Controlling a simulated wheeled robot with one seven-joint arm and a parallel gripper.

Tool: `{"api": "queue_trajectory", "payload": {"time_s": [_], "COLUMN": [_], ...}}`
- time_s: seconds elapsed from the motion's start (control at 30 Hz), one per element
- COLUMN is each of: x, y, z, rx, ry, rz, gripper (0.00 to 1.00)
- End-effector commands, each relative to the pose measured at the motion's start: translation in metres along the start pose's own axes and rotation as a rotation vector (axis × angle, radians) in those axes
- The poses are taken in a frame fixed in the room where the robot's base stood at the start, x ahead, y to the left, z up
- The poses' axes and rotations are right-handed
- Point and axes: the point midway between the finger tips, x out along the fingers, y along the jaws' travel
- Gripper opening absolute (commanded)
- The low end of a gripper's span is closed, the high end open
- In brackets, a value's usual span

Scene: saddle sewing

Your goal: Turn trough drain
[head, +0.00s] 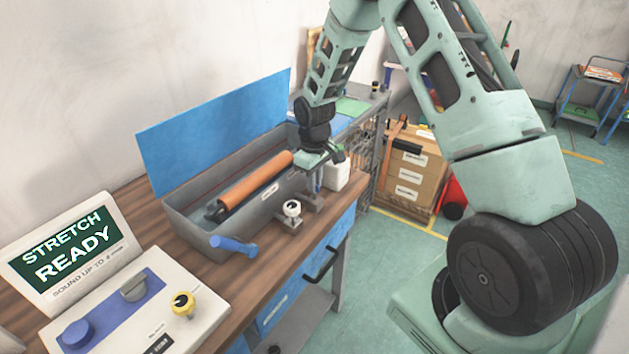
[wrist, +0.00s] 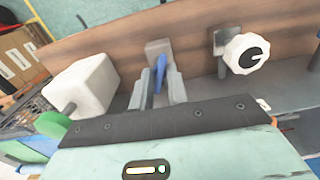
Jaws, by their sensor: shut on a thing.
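The grey trough (head: 180,225) stands on the wooden bench with an orange roller (head: 255,185) lying in it. My gripper (head: 316,185) points down at the trough's front right side, over a small grey mount (head: 313,201). In the wrist view my gripper (wrist: 160,92) has its two grey fingers on either side of an upright blue lever (wrist: 160,72), shut on it. The lever rises from a grey plate (wrist: 158,48), which I take for the drain's mount. The lever's lower end is partly hidden by the fingers.
A white knob with a black mark (head: 292,208) stands close beside the gripper; it also shows in the wrist view (wrist: 245,53). A white block-like container (head: 337,175) is on the other side. A blue handle (head: 234,245) sticks out at the trough's near end. A control panel (head: 130,310) lies at front left.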

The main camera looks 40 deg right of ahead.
Motion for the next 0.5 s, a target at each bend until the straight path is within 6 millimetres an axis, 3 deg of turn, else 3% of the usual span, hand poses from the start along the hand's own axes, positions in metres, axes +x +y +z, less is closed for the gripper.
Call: {"api": "queue_trajectory", "payload": {"time_s": [0.37,0.4,0.5], "x": [-0.0013,-0.0013,-0.0012], "y": [0.0016,0.0016,0.0014], "z": [-0.0009,-0.0009,-0.0008], "rx": [0.001,0.001,0.001], "ry": [0.004,0.004,0.003], "rz": [0.003,0.003,0.003], "gripper": [0.00,0.19,0.40]}}
